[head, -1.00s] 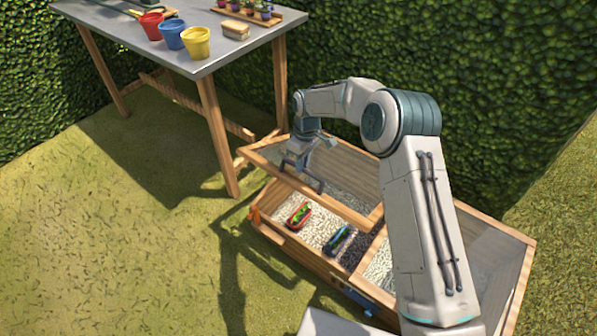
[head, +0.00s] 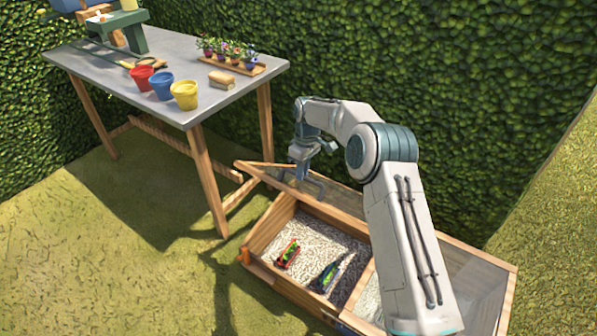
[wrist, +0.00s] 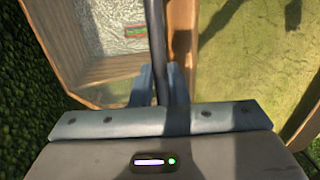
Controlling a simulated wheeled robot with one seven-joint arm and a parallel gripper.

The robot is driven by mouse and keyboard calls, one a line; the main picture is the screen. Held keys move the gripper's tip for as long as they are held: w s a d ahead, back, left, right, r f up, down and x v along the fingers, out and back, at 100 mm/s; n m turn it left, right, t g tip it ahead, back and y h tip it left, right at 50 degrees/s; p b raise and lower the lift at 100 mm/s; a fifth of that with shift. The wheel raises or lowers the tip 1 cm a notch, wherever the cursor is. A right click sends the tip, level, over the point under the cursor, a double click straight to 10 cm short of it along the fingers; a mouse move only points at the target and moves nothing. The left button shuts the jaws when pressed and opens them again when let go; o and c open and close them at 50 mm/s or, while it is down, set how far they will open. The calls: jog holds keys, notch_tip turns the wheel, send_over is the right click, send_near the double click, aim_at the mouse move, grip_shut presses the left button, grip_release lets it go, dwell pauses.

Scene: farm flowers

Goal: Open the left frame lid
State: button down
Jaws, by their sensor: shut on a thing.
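The left frame lid (head: 265,179) is a wooden-edged panel with a clear pane. In the head view it stands tilted up over the left compartment of the wooden cold frame (head: 262,272), its far side toward the hedge. My gripper (head: 311,184) is at the lid's raised side, shut on a dark bar-like handle. In the wrist view the dark handle (wrist: 155,45) passes between the fingers (wrist: 158,85). The open compartment shows pale gravel, a red tray with green plants (head: 288,254) and a dark blue tray (head: 326,274).
The right frame lid (head: 472,280) lies down, partly hidden by my arm. A grey-topped table (head: 200,118) with red, blue and yellow pots stands close at the left. A hedge (head: 470,90) rises behind. Grass at the front left is clear.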

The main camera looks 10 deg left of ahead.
jog(key=shift+w+d+f, duration=0.25)
jog(key=shift+d+f, duration=0.15)
jog(key=shift+d, duration=0.1)
jog(key=c, duration=1.5)
grip_release()
jog(key=shift+w+f, duration=0.1)
jog(key=shift+o, duration=0.5)
jog(key=shift+w+d+f, duration=0.1)
jog(key=shift+w, duration=0.1)
jog(key=shift+s+a+r, duration=0.25)
jog(key=shift+a+r, duration=0.05)
jog(key=shift+a, duration=0.15)
notch_tip(320, 180, up, 13)
jog(key=w+p, duration=0.1)
jog(key=p, duration=0.1)
jog(key=shift+w+d+r, duration=0.2)
jog(key=shift+w+d, duration=0.15)
